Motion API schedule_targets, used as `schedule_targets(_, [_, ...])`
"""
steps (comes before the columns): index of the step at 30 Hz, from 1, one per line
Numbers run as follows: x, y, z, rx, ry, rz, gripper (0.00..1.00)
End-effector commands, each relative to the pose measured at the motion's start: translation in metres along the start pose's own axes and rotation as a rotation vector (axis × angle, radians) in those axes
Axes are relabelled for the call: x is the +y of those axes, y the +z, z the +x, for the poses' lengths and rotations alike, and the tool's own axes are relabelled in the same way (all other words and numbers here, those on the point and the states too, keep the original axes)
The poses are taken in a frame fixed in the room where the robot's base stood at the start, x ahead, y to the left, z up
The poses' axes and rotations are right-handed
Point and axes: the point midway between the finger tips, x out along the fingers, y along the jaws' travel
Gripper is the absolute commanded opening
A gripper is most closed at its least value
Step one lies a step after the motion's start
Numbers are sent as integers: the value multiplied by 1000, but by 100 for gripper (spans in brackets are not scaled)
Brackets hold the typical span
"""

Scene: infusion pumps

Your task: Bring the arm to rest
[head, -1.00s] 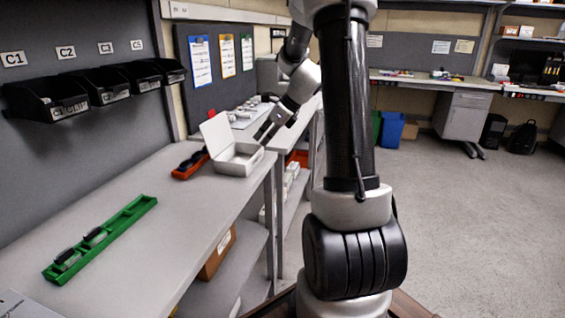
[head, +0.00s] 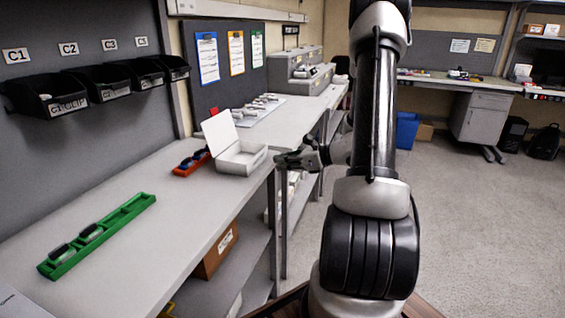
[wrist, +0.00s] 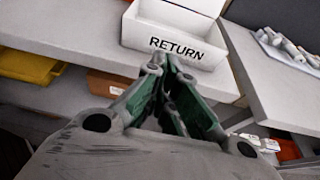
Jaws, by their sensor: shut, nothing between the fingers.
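My gripper (head: 281,161) is shut and empty. In the head view it is beside the right end of the near bench, just right of the white box (head: 241,163), and looks apart from it. In the wrist view my gripper (wrist: 168,62) points toward the box (wrist: 178,30), whose front reads RETURN. The box stands on the bench with its lid raised. My arm's upper links stand upright right of centre in the head view and hide part of the room behind.
A green tray (head: 127,210) with dark items lies on the near bench (head: 150,262). A red tray (head: 183,169) sits left of the box. Black bins (head: 55,90) hang on the wall. Open floor (head: 480,230) lies to the right.

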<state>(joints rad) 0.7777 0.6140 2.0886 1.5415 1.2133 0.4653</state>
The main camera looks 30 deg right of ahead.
Motion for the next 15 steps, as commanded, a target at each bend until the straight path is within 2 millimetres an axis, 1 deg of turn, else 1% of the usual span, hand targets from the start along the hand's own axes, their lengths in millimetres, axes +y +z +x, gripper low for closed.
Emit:
schedule_targets(3, [0,0,-5,1,0,1,0])
schedule_targets(7, [0,0,-5,1,0,-1,0])
schedule_targets(10, [2,-4,-6,17,8,-51,0])
schedule_targets(11, [6,-9,-8,33,28,-76,0])
schedule_targets(13, [22,-23,-14,75,86,-126,0])
schedule_targets(14, [31,-29,-17,93,116,-148,0])
schedule_targets(15, [43,-38,-23,119,162,-181,0])
